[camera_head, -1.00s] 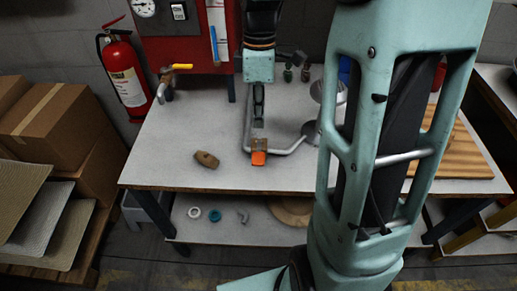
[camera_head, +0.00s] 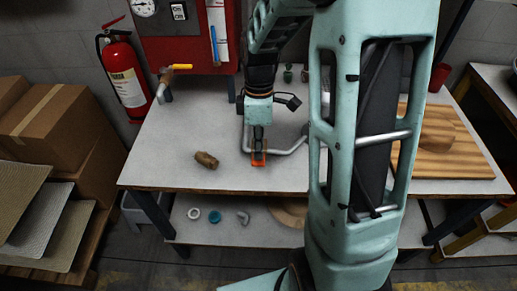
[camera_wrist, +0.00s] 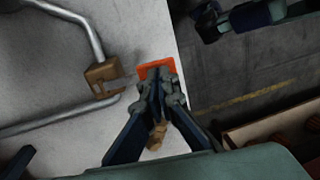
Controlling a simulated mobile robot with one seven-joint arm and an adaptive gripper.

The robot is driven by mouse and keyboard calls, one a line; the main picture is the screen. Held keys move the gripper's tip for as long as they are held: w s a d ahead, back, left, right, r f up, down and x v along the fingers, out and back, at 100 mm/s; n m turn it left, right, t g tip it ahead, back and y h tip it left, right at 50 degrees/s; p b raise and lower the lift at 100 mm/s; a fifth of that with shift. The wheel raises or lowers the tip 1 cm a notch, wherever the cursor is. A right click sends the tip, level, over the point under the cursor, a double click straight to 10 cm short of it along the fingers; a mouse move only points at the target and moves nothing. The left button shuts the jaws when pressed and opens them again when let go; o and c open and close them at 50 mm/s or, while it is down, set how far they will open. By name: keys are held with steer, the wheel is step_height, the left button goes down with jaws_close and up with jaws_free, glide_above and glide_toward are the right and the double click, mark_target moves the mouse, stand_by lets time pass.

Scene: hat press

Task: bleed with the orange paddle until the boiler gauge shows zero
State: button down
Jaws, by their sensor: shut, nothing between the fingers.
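The orange paddle (camera_head: 258,164) is at the front edge of the tabletop, at the end of the bent metal pipe (camera_head: 290,151). In the wrist view the paddle (camera_wrist: 145,70) joins by a grey lever to a brass valve block (camera_wrist: 102,77) on the pipe. My gripper (camera_head: 258,150) is shut and points down over the paddle; in the wrist view its closed fingertips (camera_wrist: 160,75) overlap the paddle, and I cannot tell whether they touch it. The boiler gauge (camera_head: 143,7) is a white dial on the red boiler (camera_head: 188,48), cut off at the top; its reading is too small to make out.
A yellow-handled valve (camera_head: 181,67) sticks out below the boiler's front. A loose brown fitting (camera_head: 206,160) lies left of the paddle. A wooden board (camera_head: 455,158) lies on the right. My arm hides the table's middle right. A fire extinguisher (camera_head: 124,75) hangs at left.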

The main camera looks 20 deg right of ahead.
mark_target(258, 161)
steer(key=shift+f, duration=0.1)
steer(key=f+t+b, duration=0.1)
steer(key=b, duration=0.1)
steer(key=s+f+t+b, duration=0.1)
steer(key=b, duration=0.1)
steer(key=shift+a+h, duration=0.15)
steer(key=shift+h, duration=0.25)
steer(key=shift+s+f+t+b, duration=0.2)
steer(key=shift+f+t+b, duration=0.15)
steer(key=shift+t+b, duration=0.05)
steer(key=shift+r, duration=0.15)
stand_by(4.5)
steer(key=shift+r+p, duration=0.85)
steer(key=shift+p, duration=0.05)
steer(key=shift+w+a+r+p, duration=0.1)
steer(key=shift+w+r+p, duration=0.05)
steer(key=shift+r+p, duration=0.45)
step_height(258, 161, up, 13)
steer(key=p, duration=0.3)
steer(key=shift+w+d+f, duration=0.15)
steer(key=shift+w+d, duration=0.05)
steer(key=shift+w, duration=0.2)
